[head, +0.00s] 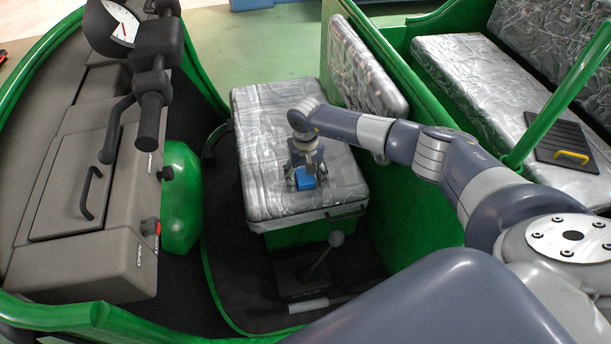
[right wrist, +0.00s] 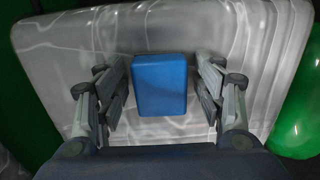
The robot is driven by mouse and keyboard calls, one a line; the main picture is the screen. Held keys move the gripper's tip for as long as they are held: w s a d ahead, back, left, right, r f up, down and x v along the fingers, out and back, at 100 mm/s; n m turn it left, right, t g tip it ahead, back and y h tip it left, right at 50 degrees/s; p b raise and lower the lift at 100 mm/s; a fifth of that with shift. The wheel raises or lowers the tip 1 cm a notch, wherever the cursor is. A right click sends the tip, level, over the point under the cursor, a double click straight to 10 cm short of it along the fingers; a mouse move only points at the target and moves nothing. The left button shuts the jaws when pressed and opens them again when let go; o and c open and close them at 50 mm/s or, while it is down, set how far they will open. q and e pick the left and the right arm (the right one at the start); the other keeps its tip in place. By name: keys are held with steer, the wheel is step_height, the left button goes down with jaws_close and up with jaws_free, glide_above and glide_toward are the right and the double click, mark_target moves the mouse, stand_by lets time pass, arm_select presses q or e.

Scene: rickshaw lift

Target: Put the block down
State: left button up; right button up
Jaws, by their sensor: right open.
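The blue block (head: 306,182) sits on the grey, silvery front seat (head: 262,112) of the green rickshaw. My right gripper (head: 305,180) is over the block, pointing down at the seat. In the right wrist view the block (right wrist: 160,84) lies between the two fingers of the right gripper (right wrist: 162,92), with a gap on each side. The fingers are open and do not touch it. The seat cushion (right wrist: 60,60) fills the background there. My left gripper is in neither view.
A seat backrest (head: 365,68) stands behind the seat. A handlebar (head: 150,110) and dashboard are at the left. A floor lever (head: 322,258) rises before the seat. A rear bench (head: 470,75) and a dark pad with a yellow handle (head: 572,148) are at the right.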

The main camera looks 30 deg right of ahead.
mark_target(307, 176)
steer(key=r+b, duration=0.2)
steer(key=r, duration=0.2)
steer(key=shift+d, duration=0.2)
step_height(307, 176, up, 7)
steer(key=b, duration=0.1)
steer(key=shift+s, duration=0.1)
